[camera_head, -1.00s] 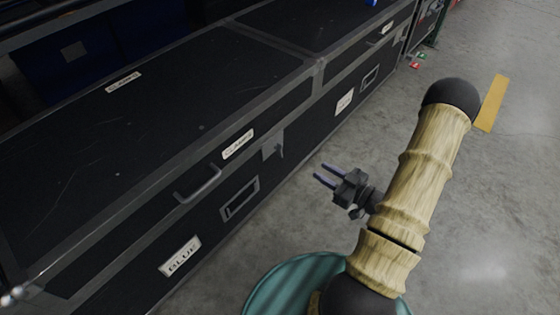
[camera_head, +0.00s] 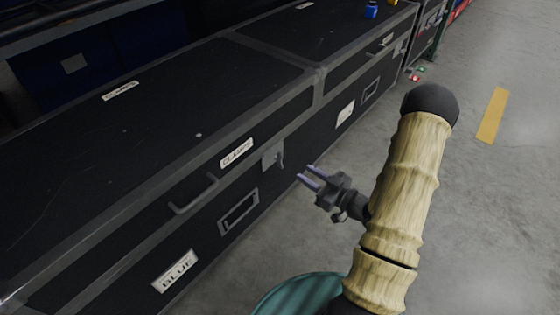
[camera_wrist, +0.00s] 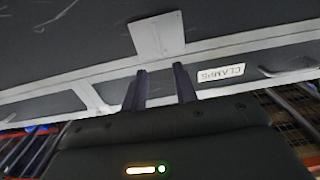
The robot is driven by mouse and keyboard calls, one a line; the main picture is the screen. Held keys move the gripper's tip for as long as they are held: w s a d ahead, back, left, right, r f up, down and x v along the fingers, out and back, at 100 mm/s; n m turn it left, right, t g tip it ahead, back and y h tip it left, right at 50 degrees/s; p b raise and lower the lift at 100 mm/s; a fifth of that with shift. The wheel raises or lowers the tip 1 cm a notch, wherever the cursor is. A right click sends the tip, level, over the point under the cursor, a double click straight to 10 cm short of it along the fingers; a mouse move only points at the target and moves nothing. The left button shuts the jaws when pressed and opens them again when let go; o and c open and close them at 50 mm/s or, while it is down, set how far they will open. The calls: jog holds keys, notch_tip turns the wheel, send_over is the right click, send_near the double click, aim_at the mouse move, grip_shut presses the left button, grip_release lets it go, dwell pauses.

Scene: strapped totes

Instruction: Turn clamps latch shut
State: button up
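The black clamps tote (camera_head: 110,150) with grey metal edging stands on the left in the head view. A white label (camera_head: 237,153) on its lid front reads CLAMPS; the label also shows in the wrist view (camera_wrist: 222,73). The latch (camera_head: 273,157) is a grey plate with a small turning piece at the lid seam, right of the label. In the wrist view the latch plate (camera_wrist: 157,35) shows ahead of the fingers. My gripper (camera_head: 308,179) is open and empty, a little to the right of the latch and apart from it. Its two fingers (camera_wrist: 161,86) point toward the tote.
A handle (camera_head: 195,196) sticks out of the tote front left of the latch. A second black tote (camera_head: 330,25) adjoins behind.

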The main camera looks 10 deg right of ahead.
aim_at(283, 159)
jog(key=b+x, duration=0.3)
jog(key=x, duration=0.7)
jog(key=shift+f+b, duration=0.15)
jog(key=shift+b, duration=0.15)
jog(key=shift+w+a, duration=0.25)
jog(key=shift+w, duration=0.1)
jog(key=shift+c, duration=0.4)
grip_shut()
jog(key=shift+a, duration=0.15)
